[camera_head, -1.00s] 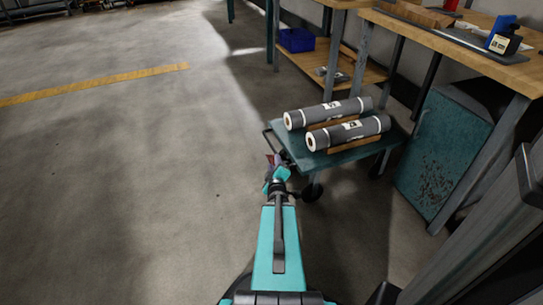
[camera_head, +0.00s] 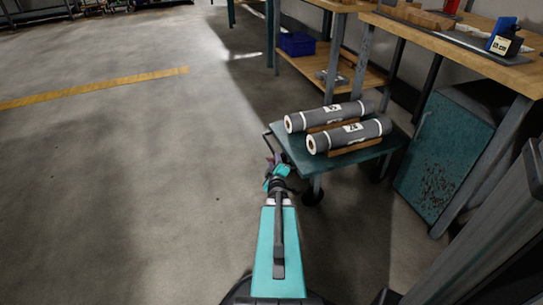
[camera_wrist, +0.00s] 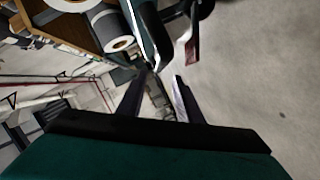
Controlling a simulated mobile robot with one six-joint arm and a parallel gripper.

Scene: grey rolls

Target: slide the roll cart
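The roll cart (camera_head: 290,148) is a low teal cart on dark wheels, right of centre in the head view. Two grey rolls with white labels lie side by side on wooden cradles on it, a rear roll (camera_head: 315,116) and a front roll (camera_head: 335,137). A dark handle (camera_head: 267,142) sticks out at the cart's left side. My gripper (camera_head: 273,160) is beside that handle end. In the wrist view my gripper (camera_wrist: 165,77) shows two fingers apart, with the cart edge and a roll (camera_wrist: 118,34) beyond them. I see nothing clearly held between them; contact with the handle cannot be told.
A workbench (camera_head: 460,50) with a wooden top stands at the right, and a teal cabinet (camera_head: 445,150) is close to the cart's right side. A blue bin (camera_head: 297,43) sits on a low shelf behind. Open concrete floor (camera_head: 120,170) lies to the left.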

